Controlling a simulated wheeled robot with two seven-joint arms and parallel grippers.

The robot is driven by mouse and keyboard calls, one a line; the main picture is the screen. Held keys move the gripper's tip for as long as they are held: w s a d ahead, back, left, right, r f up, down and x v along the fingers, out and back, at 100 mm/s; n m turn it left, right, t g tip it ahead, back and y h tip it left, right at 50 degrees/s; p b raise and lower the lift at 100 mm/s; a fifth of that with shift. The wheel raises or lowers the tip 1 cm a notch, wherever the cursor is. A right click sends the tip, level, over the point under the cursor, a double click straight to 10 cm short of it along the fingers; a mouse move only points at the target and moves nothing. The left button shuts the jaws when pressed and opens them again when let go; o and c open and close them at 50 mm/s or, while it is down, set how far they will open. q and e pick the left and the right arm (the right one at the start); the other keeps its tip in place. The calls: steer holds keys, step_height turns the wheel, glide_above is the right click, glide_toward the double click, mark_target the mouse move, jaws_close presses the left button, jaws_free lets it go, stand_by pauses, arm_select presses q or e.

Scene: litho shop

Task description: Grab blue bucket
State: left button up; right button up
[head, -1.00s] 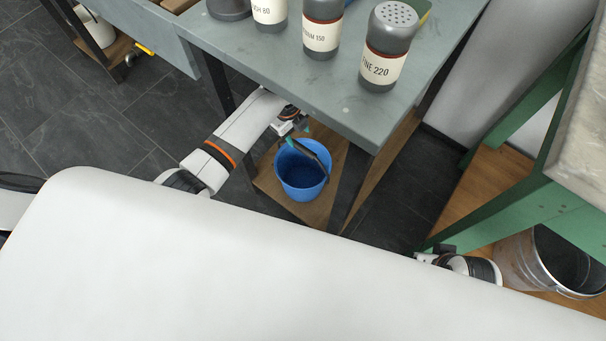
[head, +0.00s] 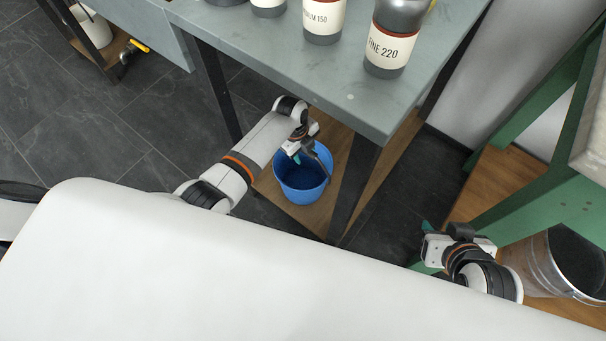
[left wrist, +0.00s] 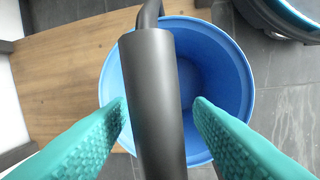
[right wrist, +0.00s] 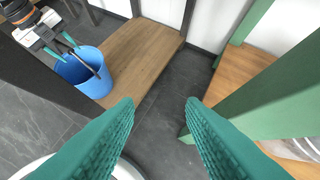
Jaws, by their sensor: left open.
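The blue bucket (head: 301,188) stands on the wooden lower shelf under the grey table. Its thick dark handle grip (left wrist: 158,125) stands up over the bucket's mouth. My left gripper (head: 295,156) is open just above the bucket, with a teal finger on each side of the grip in the left wrist view; contact with it cannot be told. The right wrist view also shows the bucket (right wrist: 88,80) with my left gripper (right wrist: 58,48) over it. My right gripper (head: 425,228) is open and empty, away from the bucket, near the green bench.
The grey table (head: 290,62) overhangs the shelf (head: 268,187) and carries several labelled bottles. A dark table leg (head: 352,190) stands right of the bucket. The green bench (head: 500,195) and a metal bucket (head: 545,262) are at the right. Dark floor (head: 395,195) lies between.

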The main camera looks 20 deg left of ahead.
arm_select(q)
steer(key=shift+f, duration=0.25)
steer(key=shift+c, duration=0.6)
jaws_close()
